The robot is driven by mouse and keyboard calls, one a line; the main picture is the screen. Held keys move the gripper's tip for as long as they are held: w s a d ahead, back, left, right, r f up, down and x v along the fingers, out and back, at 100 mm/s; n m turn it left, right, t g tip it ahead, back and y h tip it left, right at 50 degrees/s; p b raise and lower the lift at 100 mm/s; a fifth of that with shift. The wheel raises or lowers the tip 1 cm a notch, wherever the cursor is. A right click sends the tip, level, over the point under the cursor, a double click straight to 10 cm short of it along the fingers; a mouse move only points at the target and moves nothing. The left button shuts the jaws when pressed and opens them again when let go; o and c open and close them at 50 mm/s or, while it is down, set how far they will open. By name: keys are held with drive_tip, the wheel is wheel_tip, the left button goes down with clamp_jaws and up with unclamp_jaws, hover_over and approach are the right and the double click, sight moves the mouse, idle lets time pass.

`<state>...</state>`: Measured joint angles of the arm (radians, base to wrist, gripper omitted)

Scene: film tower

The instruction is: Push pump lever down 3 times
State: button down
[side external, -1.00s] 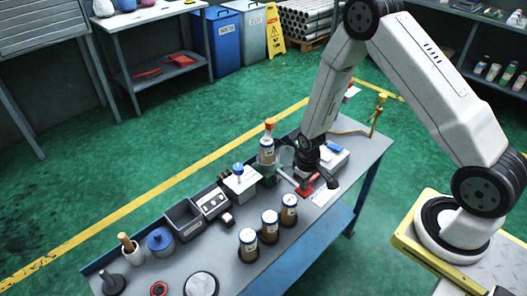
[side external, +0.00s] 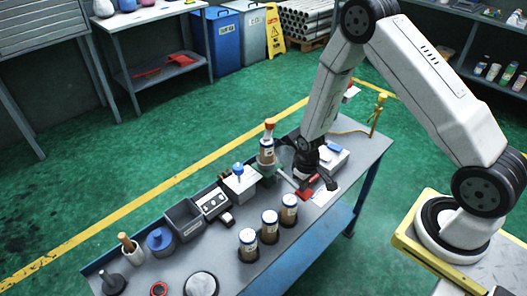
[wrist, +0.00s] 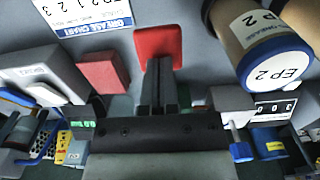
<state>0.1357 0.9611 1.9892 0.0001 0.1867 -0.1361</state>
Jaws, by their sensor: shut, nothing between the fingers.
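The pump lever is a grey bar with a red end pad (side external: 306,193), beside the clear-domed pump body on the bench. In the wrist view the red pad (wrist: 158,44) lies just beyond my fingertips and is partly covered by them. My gripper (side external: 332,185) points down over the bench at the lever's red end. In the wrist view its two fingers (wrist: 158,64) are together with nothing between them. I cannot tell whether the fingertips touch the pad.
Three brown jars (side external: 269,227) with white labels stand in front of the lever; one labelled EP 2 (wrist: 275,60) is close at right in the wrist view. A white grease chart (side external: 326,193) lies beside the lever.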

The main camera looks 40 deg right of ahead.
drive_tip(key=shift+s+r, duration=0.1)
drive_tip(key=shift+r, duration=2.05)
drive_tip(key=shift+a+r, duration=0.1)
drive_tip(key=shift+r, duration=0.4)
drive_tip(key=s+a+r+t, duration=0.1)
drive_tip(key=s+r, duration=0.3)
drive_tip(key=r, duration=0.4)
drive_tip(key=s+a+r+t, duration=0.1)
drive_tip(key=s+a+r, duration=0.2)
drive_tip(key=r, duration=0.6)
drive_tip(key=shift+s+a+t, duration=0.3)
drive_tip(key=shift+s+a, duration=0.1)
drive_tip(key=shift+s, duration=0.3)
